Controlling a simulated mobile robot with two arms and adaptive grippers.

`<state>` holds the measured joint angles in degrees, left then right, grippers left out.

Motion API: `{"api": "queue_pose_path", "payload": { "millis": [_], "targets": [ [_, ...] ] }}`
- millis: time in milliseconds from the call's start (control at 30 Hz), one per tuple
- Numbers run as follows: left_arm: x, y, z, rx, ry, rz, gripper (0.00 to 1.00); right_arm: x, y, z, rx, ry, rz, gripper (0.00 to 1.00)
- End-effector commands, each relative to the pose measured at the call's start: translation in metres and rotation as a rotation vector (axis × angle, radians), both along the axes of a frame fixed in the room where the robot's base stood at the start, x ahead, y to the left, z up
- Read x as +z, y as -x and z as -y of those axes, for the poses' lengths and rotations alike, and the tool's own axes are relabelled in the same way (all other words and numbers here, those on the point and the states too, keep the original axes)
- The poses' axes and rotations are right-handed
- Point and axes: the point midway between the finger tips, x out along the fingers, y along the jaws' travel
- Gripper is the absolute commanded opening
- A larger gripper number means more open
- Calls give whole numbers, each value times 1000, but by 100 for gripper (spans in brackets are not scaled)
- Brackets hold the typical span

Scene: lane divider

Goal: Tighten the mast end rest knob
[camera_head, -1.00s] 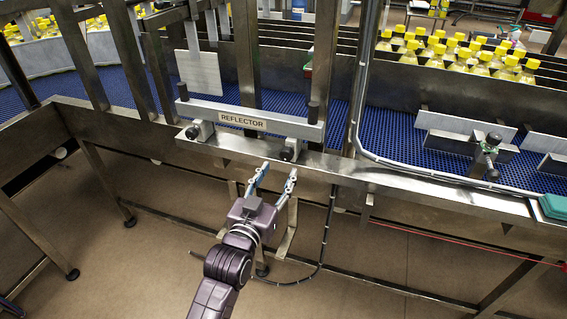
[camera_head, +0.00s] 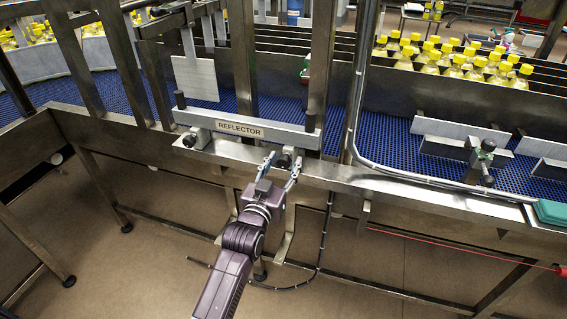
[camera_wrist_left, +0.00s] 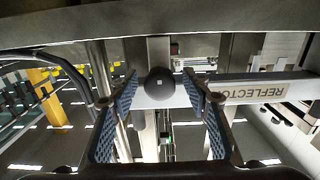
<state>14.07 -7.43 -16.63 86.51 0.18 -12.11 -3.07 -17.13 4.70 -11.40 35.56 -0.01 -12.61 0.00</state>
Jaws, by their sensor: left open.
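A dark round knob (camera_head: 284,161) sits on the front of the rest under the right end of the bar labelled REFLECTOR (camera_head: 240,128). It also shows head-on in the left wrist view (camera_wrist_left: 159,84), between the two fingers. My left gripper (camera_head: 281,164) is open, with one fingertip on each side of this knob; blue pads line the fingers. I see no finger contact with the knob. A second dark knob (camera_head: 189,140) sits under the bar's left end, away from the gripper. My right gripper is not in view.
Two short dark upright posts stand on the bar's ends. A steel rail (camera_head: 400,186) runs along the conveyor's front, with a blue belt (camera_head: 387,135) behind. A dark cable (camera_head: 323,240) hangs right of my arm.

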Motion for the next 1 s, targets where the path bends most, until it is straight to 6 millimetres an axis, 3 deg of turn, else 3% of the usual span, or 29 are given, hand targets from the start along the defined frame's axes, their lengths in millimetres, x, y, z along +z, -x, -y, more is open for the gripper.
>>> {"api": "queue_pose_path", "payload": {
  "millis": [100,500,1000],
  "targets": [
    [0,0,0,0,0,0,43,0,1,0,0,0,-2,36],
    [0,0,0,0,0,0,2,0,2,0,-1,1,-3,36],
    [1,0,0,-1,-155,50,2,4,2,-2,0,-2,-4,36]
  ]
}}
